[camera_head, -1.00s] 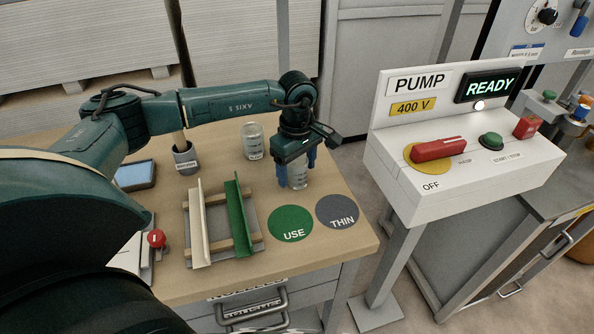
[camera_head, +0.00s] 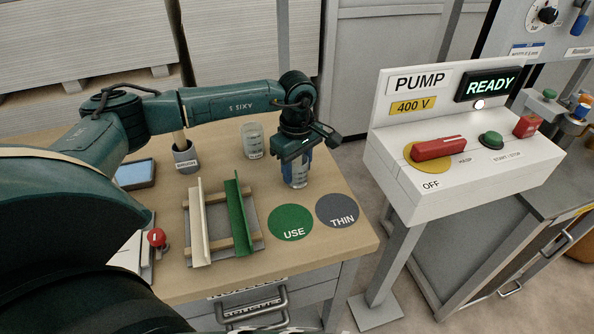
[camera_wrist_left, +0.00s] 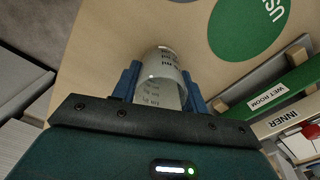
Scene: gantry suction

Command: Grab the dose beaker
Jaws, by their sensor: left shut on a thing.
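The dose beaker (camera_head: 296,178) is a clear cup with printed volume marks, upright at the right part of the wooden bench. My left gripper (camera_head: 297,165) comes down from above and is shut on it, with blue fingers on both sides. In the left wrist view the beaker (camera_wrist_left: 162,75) sits between the two blue fingers of my left gripper (camera_wrist_left: 163,88). Whether its base touches the bench is hard to tell. A second clear beaker (camera_head: 253,141) stands behind and to the left, apart from the gripper. My right gripper is not seen.
A green USE disc (camera_head: 290,222) and a grey THIN disc (camera_head: 337,211) lie in front on the bench (camera_head: 320,253). A rack with white and green rails (camera_head: 243,217) is to the left. The pump panel (camera_head: 465,150) stands to the right.

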